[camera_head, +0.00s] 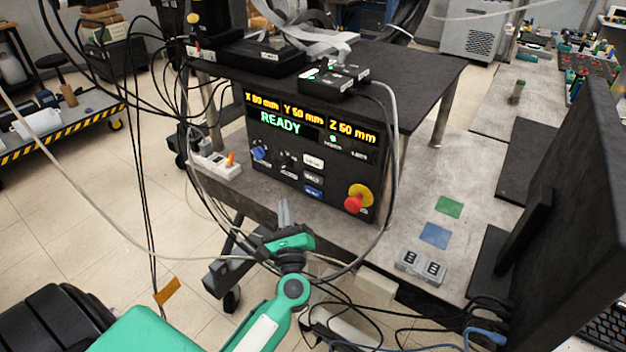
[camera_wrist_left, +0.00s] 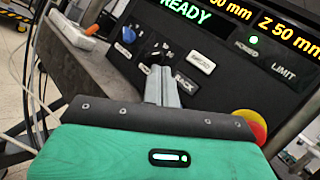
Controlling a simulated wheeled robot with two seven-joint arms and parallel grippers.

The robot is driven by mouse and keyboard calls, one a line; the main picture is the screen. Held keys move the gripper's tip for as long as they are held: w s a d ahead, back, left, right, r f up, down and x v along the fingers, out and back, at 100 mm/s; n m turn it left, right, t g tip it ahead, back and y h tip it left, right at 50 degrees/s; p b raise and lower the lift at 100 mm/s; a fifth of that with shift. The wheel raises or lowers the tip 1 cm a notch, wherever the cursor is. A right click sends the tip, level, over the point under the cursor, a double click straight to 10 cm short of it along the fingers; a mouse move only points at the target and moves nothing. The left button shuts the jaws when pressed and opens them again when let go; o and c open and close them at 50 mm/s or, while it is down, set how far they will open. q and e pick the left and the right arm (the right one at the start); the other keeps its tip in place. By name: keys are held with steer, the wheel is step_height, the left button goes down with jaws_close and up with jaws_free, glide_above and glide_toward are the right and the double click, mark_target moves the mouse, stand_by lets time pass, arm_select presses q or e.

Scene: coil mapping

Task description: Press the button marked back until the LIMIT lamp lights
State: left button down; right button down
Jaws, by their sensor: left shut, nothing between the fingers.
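The control panel (camera_head: 330,120) stands upright, its display reading READY with X 80, Y 50 and Z 50 mm. The BACK button (camera_wrist_left: 187,83) is dark with white lettering, partly hidden behind my fingers in the left wrist view. It appears to be the dark button (camera_head: 313,178) below the white one in the head view. The LIMIT label (camera_wrist_left: 284,72) is at the panel's right; no lit lamp shows by it. My left gripper (camera_head: 284,206) is shut and empty, in front of the panel's lower part. It also shows in the left wrist view (camera_wrist_left: 161,80); contact with the button cannot be told.
A green lamp marked HOMED (camera_wrist_left: 253,40) is lit. A red emergency stop (camera_head: 353,204) on yellow sits at the panel's lower right. A blue knob (camera_head: 260,152) and a white button (camera_head: 313,160) are nearby. Loose cables (camera_head: 392,150) hang around the panel.

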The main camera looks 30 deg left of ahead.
mark_target(313, 178)
arm_select(q)
steer(key=shift+a, duration=0.1)
arm_select(e)
steer(key=shift+d, duration=0.2)
